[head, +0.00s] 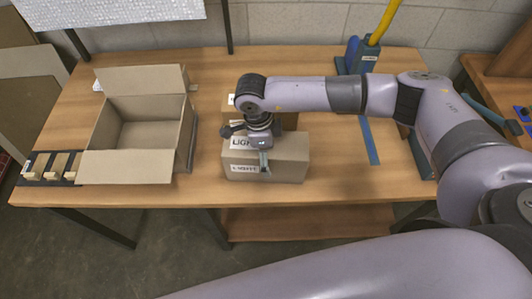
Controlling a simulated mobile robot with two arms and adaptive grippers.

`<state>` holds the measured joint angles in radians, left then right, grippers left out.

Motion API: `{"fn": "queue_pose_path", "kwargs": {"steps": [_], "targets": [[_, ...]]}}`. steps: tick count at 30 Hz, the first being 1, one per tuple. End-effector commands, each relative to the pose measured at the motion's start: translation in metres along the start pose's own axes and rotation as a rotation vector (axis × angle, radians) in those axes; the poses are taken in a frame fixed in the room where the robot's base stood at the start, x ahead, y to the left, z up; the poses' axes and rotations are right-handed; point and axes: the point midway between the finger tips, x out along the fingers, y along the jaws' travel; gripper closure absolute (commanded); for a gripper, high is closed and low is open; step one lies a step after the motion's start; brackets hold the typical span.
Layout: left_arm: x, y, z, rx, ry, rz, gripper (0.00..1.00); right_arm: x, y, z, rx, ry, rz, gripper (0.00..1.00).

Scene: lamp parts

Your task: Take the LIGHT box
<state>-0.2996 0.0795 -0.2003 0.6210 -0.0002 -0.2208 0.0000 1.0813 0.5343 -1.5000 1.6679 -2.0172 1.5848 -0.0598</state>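A closed cardboard box with LIGHT labels (290,160) sits near the front edge of the table (340,189). My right gripper (262,152) points down over its upper left part. One finger hangs in front of the box's front face, and the gripper partly covers the labels. The other fingertip is hard to make out, so I cannot tell whether the gripper is open or shut on the box. My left gripper is not in view.
An open empty carton (140,130) stands at the left, with a dark tray (50,168) of small parts beside it. Another cardboard box stands behind the LIGHT box. A blue strip (369,142) lies to the right, and a blue item with a yellow handle (384,22) is at the back.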

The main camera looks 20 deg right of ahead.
Motion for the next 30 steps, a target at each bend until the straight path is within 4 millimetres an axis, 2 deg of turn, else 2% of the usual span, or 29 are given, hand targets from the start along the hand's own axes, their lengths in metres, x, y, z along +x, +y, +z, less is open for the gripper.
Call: {"fn": "queue_pose_path", "kwargs": {"steps": [6, 30], "targets": [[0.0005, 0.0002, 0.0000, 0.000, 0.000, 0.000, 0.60, 0.0004, 0.0000, 0.0006, -0.001, -0.001, 0.000, 0.03], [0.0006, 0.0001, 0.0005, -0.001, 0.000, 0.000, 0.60, 0.0000, 0.0001, 0.0007, -0.002, -0.001, 0.000, 0.56]]}}
